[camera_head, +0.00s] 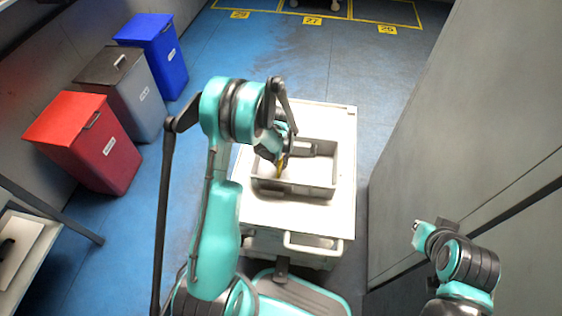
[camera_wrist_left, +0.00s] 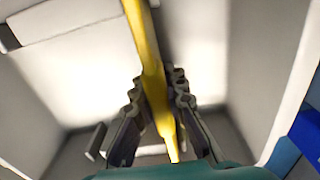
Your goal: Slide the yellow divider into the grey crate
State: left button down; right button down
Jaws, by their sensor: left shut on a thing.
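The yellow divider (camera_wrist_left: 149,50) is a thin upright strip between the fingers of my left gripper (camera_wrist_left: 160,95), which is shut on it. In the head view a small part of the divider (camera_head: 280,168) shows below my left gripper (camera_head: 279,160), inside the outline of the grey crate. The grey crate (camera_head: 295,191) sits on a white cart, and its walls and pale floor surround the divider in the left wrist view. I cannot tell whether the divider touches the crate floor. My right gripper (camera_head: 418,232) is at the right, away from the crate; its fingers are not clear.
The white cart top (camera_head: 285,220) has bare room in front of the crate. Red (camera_head: 90,145), grey (camera_head: 130,95) and blue (camera_head: 158,50) bins stand on the left. A tall grey cabinet (camera_head: 440,130) stands close on the right. Blue floor lies between.

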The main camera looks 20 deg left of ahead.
pick_arm(q)
jog(key=c, duration=1.5)
grip_release()
jog(key=shift+o, duration=0.2)
notch_tip(320, 180, up, 11)
jog(key=p, duration=0.7)
